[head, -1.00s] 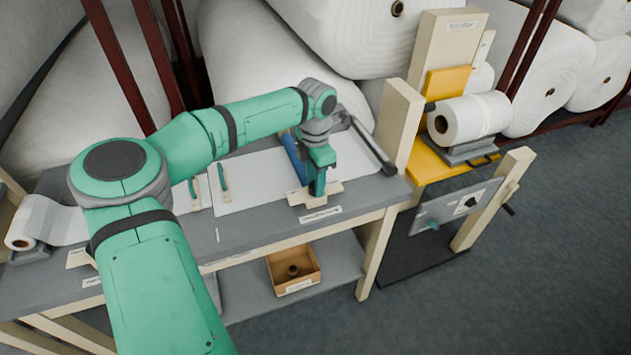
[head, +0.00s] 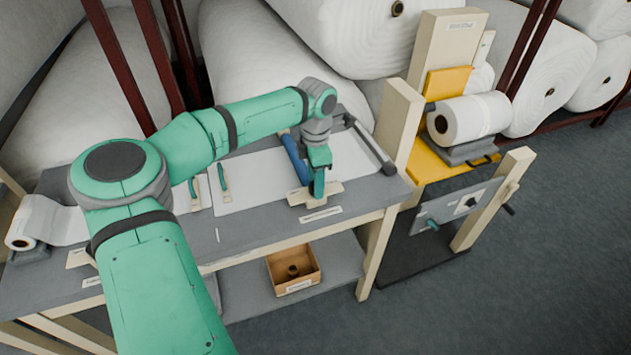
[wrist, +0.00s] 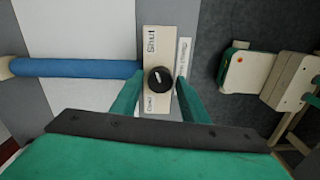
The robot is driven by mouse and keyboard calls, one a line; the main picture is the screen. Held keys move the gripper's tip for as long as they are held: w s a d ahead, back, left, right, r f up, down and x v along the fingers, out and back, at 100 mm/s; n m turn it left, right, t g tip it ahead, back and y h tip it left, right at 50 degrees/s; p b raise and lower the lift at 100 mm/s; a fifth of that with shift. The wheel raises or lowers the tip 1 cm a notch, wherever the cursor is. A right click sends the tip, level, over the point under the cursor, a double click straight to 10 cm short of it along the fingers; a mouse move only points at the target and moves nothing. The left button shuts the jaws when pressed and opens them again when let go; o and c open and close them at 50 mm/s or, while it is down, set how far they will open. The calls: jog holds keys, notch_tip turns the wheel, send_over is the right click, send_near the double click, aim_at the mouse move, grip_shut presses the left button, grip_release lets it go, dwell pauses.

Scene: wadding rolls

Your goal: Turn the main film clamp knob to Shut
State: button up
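The black main film clamp knob (wrist: 160,82) sits on a cream plate (wrist: 155,45) in the wrist view. The plate reads "Shut" at its upper end, and smaller lettering at its lower end is hard to read. The knob's small white mark is slightly slanted; I cannot tell its exact setting. My gripper (wrist: 161,82) is open, with one green finger on each side of the knob and narrow gaps visible. In the head view my gripper (head: 317,190) is down at the plate (head: 329,190) near the table's front edge, hiding the knob.
A blue bar (wrist: 75,68) runs left of the plate. A white label strip (wrist: 184,57) lies on its right. A dark lever arm (head: 372,148) and a cream post (head: 398,120) stand to the right. An open box (head: 312,264) sits on the lower shelf.

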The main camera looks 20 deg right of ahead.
jog(key=shift+o, duration=0.3)
notch_tip(320, 180, up, 11)
jog(key=shift+f, duration=0.15)
dwell(0.4)
jog(key=shift+s, duration=0.1)
